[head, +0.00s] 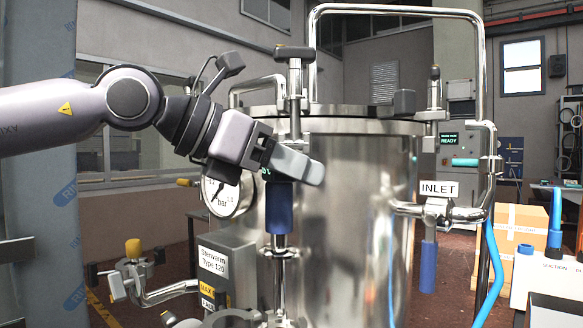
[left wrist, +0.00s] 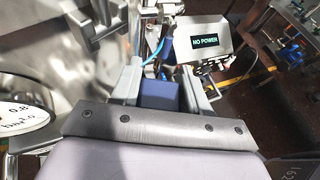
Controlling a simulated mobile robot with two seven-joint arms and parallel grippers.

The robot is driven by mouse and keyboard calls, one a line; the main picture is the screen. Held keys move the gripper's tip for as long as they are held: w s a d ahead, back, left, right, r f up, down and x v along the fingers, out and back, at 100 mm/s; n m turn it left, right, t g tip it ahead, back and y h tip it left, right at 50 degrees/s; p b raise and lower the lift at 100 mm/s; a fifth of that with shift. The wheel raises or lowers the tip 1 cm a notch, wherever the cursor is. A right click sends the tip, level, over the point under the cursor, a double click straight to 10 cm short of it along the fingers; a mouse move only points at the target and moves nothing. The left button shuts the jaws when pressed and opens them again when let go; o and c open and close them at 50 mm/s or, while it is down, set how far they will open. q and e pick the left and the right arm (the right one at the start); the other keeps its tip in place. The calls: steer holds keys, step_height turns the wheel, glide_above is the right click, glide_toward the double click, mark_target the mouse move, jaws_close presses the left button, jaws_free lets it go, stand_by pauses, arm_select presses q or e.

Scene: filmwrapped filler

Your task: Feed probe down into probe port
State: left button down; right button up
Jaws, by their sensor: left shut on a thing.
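My left gripper (head: 292,166) is shut on the top of an upright blue handle (head: 279,208), which I take to be the probe's. Below the handle a thin metal shaft (head: 280,285) runs down past a bright metal collar (head: 279,253) in front of the steel tank. At the bottom edge it meets shiny fittings, partly cut off; I cannot tell which of them is the port or whether the tip is inside. In the left wrist view the blue handle (left wrist: 158,95) sits between the two grey fingers of the left gripper (left wrist: 160,80). My right gripper is not in view.
The steel tank (head: 345,200) stands close behind the gripper, with a pressure gauge (head: 222,196) and a grey labelled box (head: 222,265) at left. An INLET valve (head: 438,208) is at right. A NO POWER display (left wrist: 205,41) shows in the wrist view.

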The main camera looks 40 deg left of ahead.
mark_target(292, 245)
arm_select(q)
steer(key=shift+f+b, duration=4.7)
steer(key=shift+f, duration=0.15)
steer(key=shift+f+b, duration=0.35)
steer(key=shift+f, duration=0.1)
